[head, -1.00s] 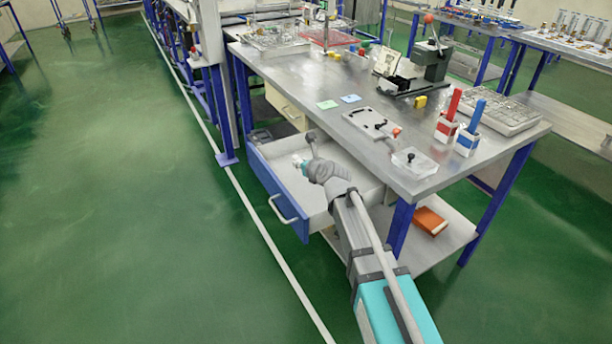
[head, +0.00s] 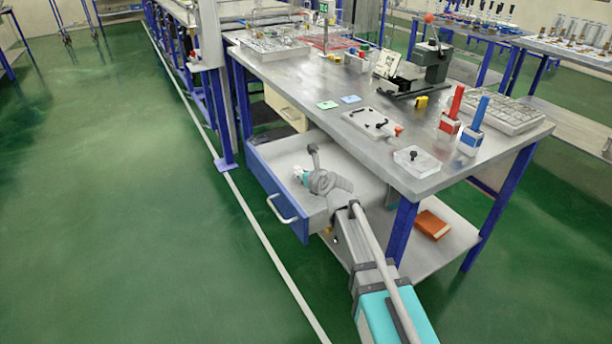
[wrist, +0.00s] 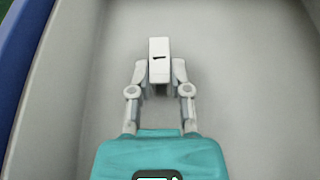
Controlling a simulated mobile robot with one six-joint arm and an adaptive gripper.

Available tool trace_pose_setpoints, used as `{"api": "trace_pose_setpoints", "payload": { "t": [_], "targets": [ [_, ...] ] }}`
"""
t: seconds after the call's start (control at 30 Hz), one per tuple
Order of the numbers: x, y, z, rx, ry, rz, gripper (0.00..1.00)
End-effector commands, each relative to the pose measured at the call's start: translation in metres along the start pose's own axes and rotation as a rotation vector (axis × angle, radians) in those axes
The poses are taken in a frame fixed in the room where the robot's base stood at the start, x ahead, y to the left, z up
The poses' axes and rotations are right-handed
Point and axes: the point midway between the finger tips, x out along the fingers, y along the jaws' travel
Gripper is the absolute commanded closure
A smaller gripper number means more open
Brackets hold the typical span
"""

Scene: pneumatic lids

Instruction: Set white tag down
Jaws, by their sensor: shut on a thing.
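The white tag (wrist: 159,48) is a small white block with a short black mark in the wrist view. It sits between the two fingertips of my gripper (wrist: 159,72), which is shut on it. In the head view my gripper (head: 302,175) is inside the open drawer (head: 283,208), near its blue front. The tag is too small to make out there. The pale drawer floor (wrist: 235,90) lies under the tag in the wrist view. I cannot tell whether the tag touches it.
The drawer's blue front edge (wrist: 22,50) runs along the left of the wrist view. The drawer floor around the tag looks clear. The steel tabletop (head: 310,85) stands above to the right, with a white plate (head: 368,124) and a clear block (head: 417,160) near its edge.

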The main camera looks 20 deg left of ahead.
Motion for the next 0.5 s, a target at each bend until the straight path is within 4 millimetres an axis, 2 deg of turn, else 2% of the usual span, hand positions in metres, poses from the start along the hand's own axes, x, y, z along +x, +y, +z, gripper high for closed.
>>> {"api": "trace_pose_setpoints", "payload": {
  "t": [0.1,0.13,0.3,0.5],
  "targets": [
    [0.0016,0.0002,-0.0036,0.000,0.000,0.000,1.00],
    [0.0011,0.0002,-0.0025,0.000,0.000,0.000,0.70],
    [0.0010,0.0003,-0.0022,0.000,0.000,0.000,0.41],
    [0.0010,0.0004,-0.0022,0.000,0.000,0.000,0.41]
  ]
}}
